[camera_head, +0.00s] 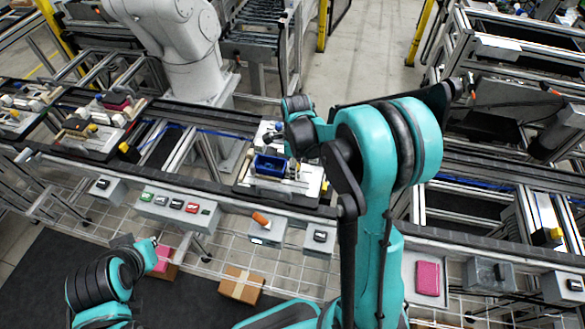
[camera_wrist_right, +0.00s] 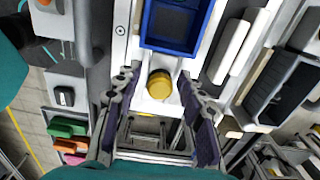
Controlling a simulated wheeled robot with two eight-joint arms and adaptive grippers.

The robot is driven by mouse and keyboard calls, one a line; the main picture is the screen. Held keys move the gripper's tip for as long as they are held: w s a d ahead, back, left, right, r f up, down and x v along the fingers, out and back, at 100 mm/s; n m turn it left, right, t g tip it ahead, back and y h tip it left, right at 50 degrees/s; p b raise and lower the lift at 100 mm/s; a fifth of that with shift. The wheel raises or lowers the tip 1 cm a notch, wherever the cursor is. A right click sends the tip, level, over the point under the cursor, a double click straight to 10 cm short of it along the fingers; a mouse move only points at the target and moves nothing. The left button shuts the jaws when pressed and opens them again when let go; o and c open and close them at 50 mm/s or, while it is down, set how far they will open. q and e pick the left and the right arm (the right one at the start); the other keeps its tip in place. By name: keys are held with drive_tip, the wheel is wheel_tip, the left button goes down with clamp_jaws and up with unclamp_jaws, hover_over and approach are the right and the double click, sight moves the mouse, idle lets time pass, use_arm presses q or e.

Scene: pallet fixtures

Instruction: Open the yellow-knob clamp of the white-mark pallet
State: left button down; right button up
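The pallet (camera_head: 250,189) in the middle of the head view lies on the conveyor and carries a blue bin (camera_head: 270,165). In the right wrist view the blue bin (camera_wrist_right: 176,25) sits just beyond a round yellow knob (camera_wrist_right: 160,85) on a white part. My right gripper (camera_wrist_right: 153,80) is open, its two dark fingers on the left and right of the knob. I cannot tell whether they touch it. In the head view my right wrist is over this pallet and hides part of it. I cannot make out a white mark.
More pallets (camera_head: 88,142) stand on the conveyor at the left. A white robot arm (camera_head: 185,45) stands behind the conveyor.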

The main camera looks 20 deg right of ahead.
clamp_jaws()
drive_tip(key=shift+s+d, duration=0.1)
drive_tip(key=shift+d, duration=0.05)
drive_tip(key=shift+s+d, duration=0.7)
drive_tip(key=shift+d, duration=0.2)
unclamp_jaws()
wheel_tip(320, 180, up, 8)
drive_tip(key=p, duration=0.5)
idle(0.5)
